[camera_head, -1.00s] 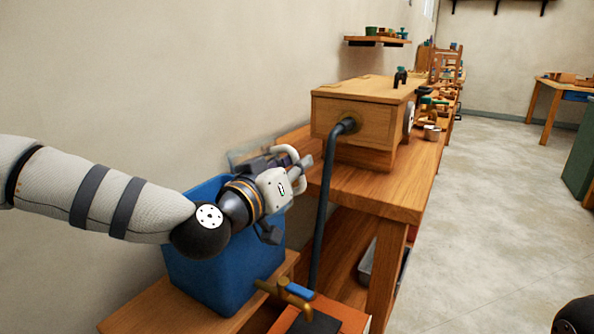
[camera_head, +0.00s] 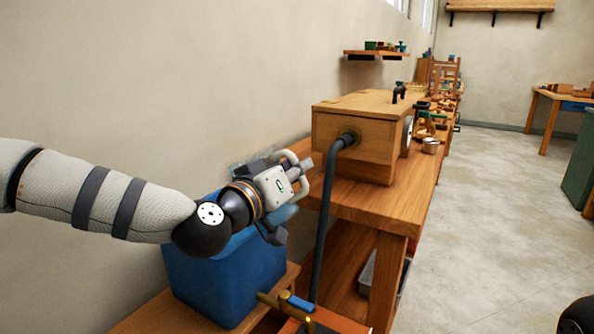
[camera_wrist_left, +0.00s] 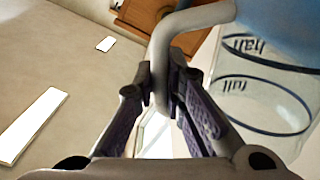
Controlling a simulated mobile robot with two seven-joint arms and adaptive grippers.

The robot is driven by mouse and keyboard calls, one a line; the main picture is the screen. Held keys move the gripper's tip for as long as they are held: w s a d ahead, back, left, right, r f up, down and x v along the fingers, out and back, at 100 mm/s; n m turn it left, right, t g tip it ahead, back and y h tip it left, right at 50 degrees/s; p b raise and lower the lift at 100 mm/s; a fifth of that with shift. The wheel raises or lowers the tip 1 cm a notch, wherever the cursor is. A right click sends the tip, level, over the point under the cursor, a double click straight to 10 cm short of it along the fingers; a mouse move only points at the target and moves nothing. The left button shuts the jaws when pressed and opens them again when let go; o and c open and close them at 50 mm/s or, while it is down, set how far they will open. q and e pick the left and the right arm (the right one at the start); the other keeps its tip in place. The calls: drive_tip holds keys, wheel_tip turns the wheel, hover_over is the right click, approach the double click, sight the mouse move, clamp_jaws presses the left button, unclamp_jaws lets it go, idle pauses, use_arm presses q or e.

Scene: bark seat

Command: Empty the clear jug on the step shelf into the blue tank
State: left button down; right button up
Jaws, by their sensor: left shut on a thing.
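The clear jug (camera_wrist_left: 262,98) shows at the right of the left wrist view, with dark rings and the marks "half" and "full" on its wall. Pale blue fills the view's upper right corner around it. My left gripper (camera_wrist_left: 172,88) is shut on the jug's grey handle (camera_wrist_left: 160,50). In the head view this gripper (camera_head: 297,178) is above the right rim of the blue tank (camera_head: 215,285) and hides most of the jug. A pale blue patch shows just under the gripper; I cannot tell if it is water. The tank's opening is mostly hidden by my arm.
A wooden box (camera_head: 355,135) with a dark hose (camera_head: 321,220) stands on the bench (camera_head: 400,200) right of the tank. A brass tap (camera_head: 285,303) is in front of the tank. The wall (camera_head: 150,90) is close behind. Open floor (camera_head: 495,200) lies to the right.

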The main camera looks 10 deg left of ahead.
sight(285, 149)
use_arm(q)
drive_tip(key=shift+r, duration=0.1)
idle(0.3)
drive_tip(key=shift+w+a+r+n+p, duration=0.1)
drive_tip(key=shift+a+r+n+p, duration=0.2)
drive_tip(key=shift+r+n, duration=0.35)
drive_tip(key=shift+w+a+r+n+p, duration=0.1)
drive_tip(key=shift+a+r+n, duration=0.4)
drive_tip(key=shift+r, duration=0.3)
drive_tip(key=shift+a+r+n+p, duration=0.15)
drive_tip(key=shift+a+r+n, duration=0.15)
drive_tip(key=shift+r+n, duration=0.35)
use_arm(e)
drive_tip(key=shift+w+r+t, duration=0.3)
drive_tip(key=shift+w+r, duration=0.45)
use_arm(q)
drive_tip(key=r+n, duration=0.1)
drive_tip(key=a+r+n, duration=0.1)
drive_tip(key=r, duration=0.1)
drive_tip(key=a+r+n+p, duration=0.1)
drive_tip(key=shift+w+a+r, duration=0.15)
drive_tip(key=shift+a+r, duration=0.1)
drive_tip(key=shift+r, duration=0.1)
use_arm(e)
drive_tip(key=shift+w+r+t, duration=0.3)
drive_tip(key=shift+w+r, duration=0.35)
drive_tip(key=shift+w, duration=0.05)
use_arm(q)
drive_tip(key=shift+a+n, duration=0.1)
drive_tip(key=shift+n, duration=0.2)
